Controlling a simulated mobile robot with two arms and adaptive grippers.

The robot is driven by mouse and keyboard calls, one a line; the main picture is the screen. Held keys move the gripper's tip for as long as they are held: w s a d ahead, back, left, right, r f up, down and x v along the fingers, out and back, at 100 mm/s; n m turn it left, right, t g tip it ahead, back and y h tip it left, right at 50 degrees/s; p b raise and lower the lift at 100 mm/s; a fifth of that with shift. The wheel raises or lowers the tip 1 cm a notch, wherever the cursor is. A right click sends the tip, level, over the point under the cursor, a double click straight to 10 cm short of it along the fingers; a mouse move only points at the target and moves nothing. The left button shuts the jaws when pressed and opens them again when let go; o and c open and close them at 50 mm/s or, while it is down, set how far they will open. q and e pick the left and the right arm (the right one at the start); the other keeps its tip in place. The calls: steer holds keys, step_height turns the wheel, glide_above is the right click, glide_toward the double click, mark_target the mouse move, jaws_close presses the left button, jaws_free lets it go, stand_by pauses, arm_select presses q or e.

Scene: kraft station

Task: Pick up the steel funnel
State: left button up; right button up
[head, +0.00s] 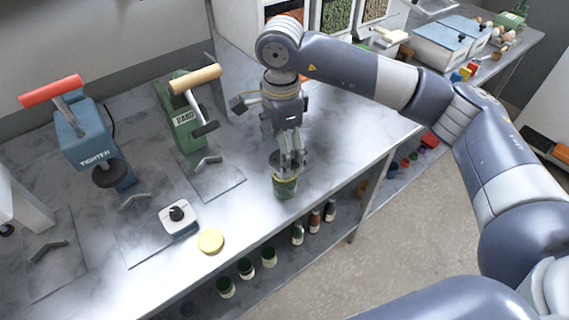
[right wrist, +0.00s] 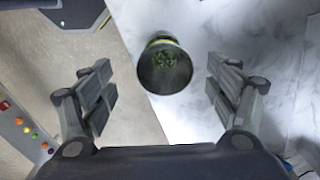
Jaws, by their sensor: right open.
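The steel funnel (head: 277,158) is a dark grey metal cone sitting in the mouth of a glass jar (head: 285,187) with green contents, near the table's front edge. In the right wrist view the wide mouth of the funnel (right wrist: 165,72) faces the camera, with green bits visible inside it. My right gripper (head: 292,163) points down at the funnel and partly covers it in the head view. In the right wrist view the right gripper's fingers (right wrist: 165,95) are spread apart, one to each side of the funnel, with nothing between them in contact. My left gripper is out of view.
A blue press (head: 85,140) with a red handle and a green press (head: 183,115) stand left on the marble-topped table (head: 250,225). A small white scale-like block (head: 178,220) and a yellow lid (head: 210,241) lie in front. Several jars sit on the shelf below.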

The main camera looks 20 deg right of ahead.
steer(key=f, duration=0.1)
steer(key=f+p, duration=0.2)
steer(key=shift+w+d+f, duration=0.1)
steer(key=shift+w+f, duration=0.15)
steer(key=shift+f, duration=0.6)
steer(key=c, duration=1.2)
